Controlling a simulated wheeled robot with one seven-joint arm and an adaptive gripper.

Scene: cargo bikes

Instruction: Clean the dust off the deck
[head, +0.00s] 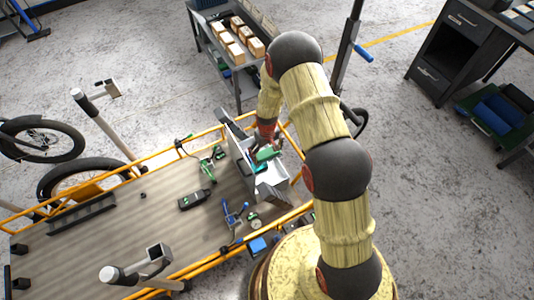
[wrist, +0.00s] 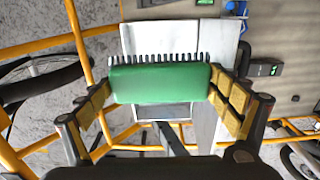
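The deck (head: 120,225) is a brown-grey flat bed framed by orange rails in the head view. My gripper (wrist: 160,90) is shut on a green brush (wrist: 160,83), its yellow-padded fingers against the brush's two ends. In the head view, the green brush (head: 266,154) is over a light grey box-like fixture (head: 270,182) at the deck's right end. A white panel (wrist: 170,38) shows behind the bristles in the wrist view. I cannot make out dust clearly on the deck.
A black device (head: 194,199), a green tool (head: 210,165) and a blue tool (head: 234,214) lie on the deck. Orange rails (head: 160,155) edge it. A grey cart (head: 238,68) with several boxes stands behind. The deck's middle left is mostly bare.

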